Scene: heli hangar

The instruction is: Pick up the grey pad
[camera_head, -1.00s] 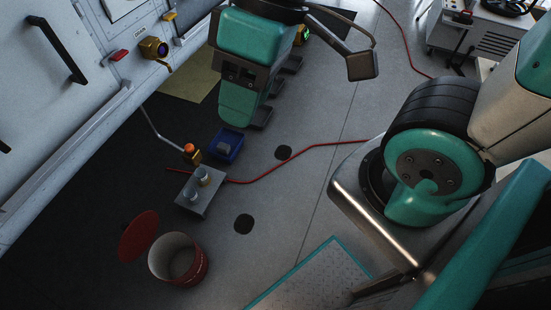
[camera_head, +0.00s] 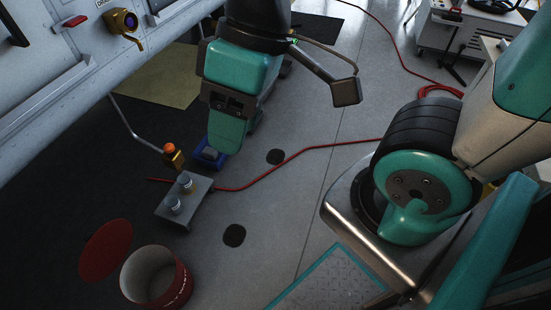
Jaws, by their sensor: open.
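A small grey pad (camera_head: 211,153) lies in a blue tray (camera_head: 200,163) on the floor, left of centre. My gripper (camera_head: 237,140) hangs just above and right of the tray, in front of part of it. The gripper is open, and I see nothing between its fingers. Its teal end hides the tray's right side and perhaps part of the pad. I cannot tell the exact height between the fingers and the pad.
A grey box with two small cylinders (camera_head: 182,200) and an orange-topped yellow device (camera_head: 172,155) stand near the tray. A red bucket (camera_head: 158,278) and red disc (camera_head: 106,249) lie nearer. A red hose (camera_head: 290,157) crosses the floor. A white panelled wall (camera_head: 60,90) is left.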

